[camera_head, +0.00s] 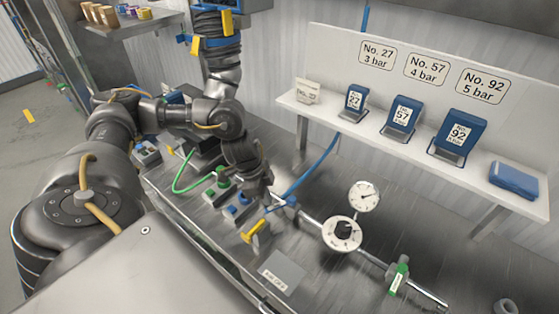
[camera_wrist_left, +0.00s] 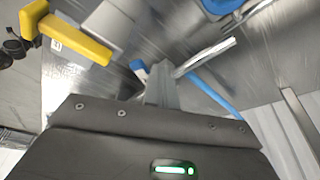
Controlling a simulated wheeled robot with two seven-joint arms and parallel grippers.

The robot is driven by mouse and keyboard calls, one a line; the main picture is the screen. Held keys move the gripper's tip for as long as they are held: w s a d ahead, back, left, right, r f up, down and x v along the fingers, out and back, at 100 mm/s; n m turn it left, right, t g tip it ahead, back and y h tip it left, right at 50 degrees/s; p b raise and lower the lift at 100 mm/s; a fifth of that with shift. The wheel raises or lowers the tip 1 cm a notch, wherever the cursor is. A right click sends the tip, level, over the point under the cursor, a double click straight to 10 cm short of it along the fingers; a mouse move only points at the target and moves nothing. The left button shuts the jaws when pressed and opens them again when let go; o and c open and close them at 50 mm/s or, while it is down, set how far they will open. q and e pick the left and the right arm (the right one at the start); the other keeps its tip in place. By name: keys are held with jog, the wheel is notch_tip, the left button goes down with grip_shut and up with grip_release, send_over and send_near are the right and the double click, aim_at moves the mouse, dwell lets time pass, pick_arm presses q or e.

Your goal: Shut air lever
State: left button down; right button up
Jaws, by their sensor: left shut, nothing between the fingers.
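A yellow lever handle (camera_head: 253,231) sits at the left end of the metal air pipe (camera_head: 312,216), near a blue fitting (camera_head: 286,202). The yellow handle also shows at upper left in the left wrist view (camera_wrist_left: 68,36). My left gripper (camera_head: 267,203) points down just above and behind the handle, apart from it as far as I can tell. In the left wrist view its fingers (camera_wrist_left: 160,88) are shut and empty, to the right of the handle. My right gripper is not in view.
A round gauge (camera_head: 364,196) and a black-knobbed dial (camera_head: 343,233) stand on the pipe, with a green-tagged part (camera_head: 398,277) further right. Green and blue switch boxes (camera_head: 238,205) lie close left of the gripper. A shelf (camera_head: 407,145) holds blue packs behind.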

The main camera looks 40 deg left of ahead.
pick_arm(q)
jog(key=shift+s+d+p, duration=0.3)
jog(key=shift+s+d, duration=0.2)
jog(key=shift+d, duration=0.15)
jog(key=shift+s+d+r+p, duration=0.1)
jog(key=shift+s+d+p, duration=0.15)
jog(key=shift+d+p, duration=0.35)
jog(key=w+p+v, duration=0.1)
jog(key=p+v, duration=0.5)
jog(key=p, duration=0.1)
jog(key=shift+r, duration=0.55)
